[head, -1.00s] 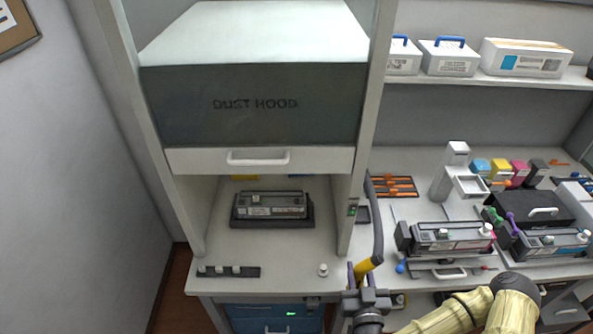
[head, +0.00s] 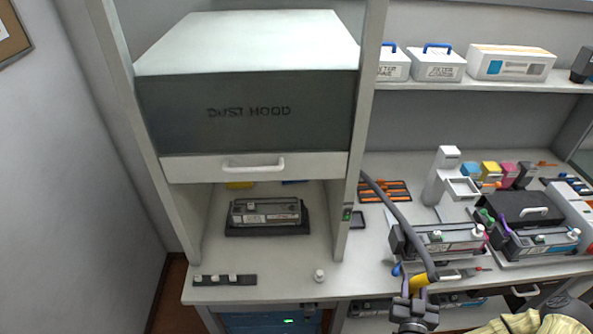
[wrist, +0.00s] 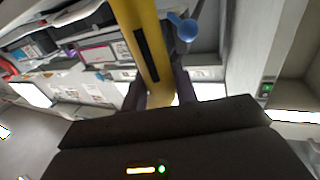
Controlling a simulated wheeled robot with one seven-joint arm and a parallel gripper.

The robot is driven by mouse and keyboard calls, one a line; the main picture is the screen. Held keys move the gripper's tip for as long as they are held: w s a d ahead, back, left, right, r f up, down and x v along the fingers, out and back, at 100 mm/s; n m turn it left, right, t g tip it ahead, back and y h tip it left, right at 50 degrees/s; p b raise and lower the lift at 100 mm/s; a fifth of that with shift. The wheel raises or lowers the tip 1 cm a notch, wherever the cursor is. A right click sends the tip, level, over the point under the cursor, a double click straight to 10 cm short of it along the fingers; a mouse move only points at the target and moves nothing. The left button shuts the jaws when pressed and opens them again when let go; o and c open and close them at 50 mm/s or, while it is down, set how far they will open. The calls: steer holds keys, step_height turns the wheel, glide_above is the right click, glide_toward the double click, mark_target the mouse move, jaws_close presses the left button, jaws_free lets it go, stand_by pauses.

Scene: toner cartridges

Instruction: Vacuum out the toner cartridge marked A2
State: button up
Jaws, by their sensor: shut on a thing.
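My gripper (head: 418,293) is shut on the yellow handle (head: 421,282) of a grey vacuum hose (head: 395,208), in front of the bench edge. In the wrist view the yellow handle (wrist: 141,40) with a black slot runs up between the dark fingers (wrist: 160,93). A dark toner cartridge (head: 265,212) with a pale label lies on a black stand inside the dust hood (head: 248,112), left of my gripper. Two more cartridges, one nearer (head: 450,239) and one farther right (head: 541,242), lie on the right bench. I cannot read an A2 mark on any.
The hood sash with its handle (head: 253,167) is raised above the opening. A dark strip with white caps (head: 225,280) and a single white cap (head: 319,276) lie at the hood's front edge. A white post (head: 342,215) separates the hood from the right bench.

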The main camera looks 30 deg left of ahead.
steer(key=w+d+f+m+h, duration=0.2)
steer(key=w+d+f+h, duration=0.1)
steer(key=d, duration=0.7)
steer(key=w+h, duration=0.1)
steer(key=w, duration=0.1)
steer(key=shift+w+m, duration=0.35)
steer(key=shift+m, duration=0.05)
steer(key=shift+r, duration=0.1)
steer(key=shift+d, duration=0.15)
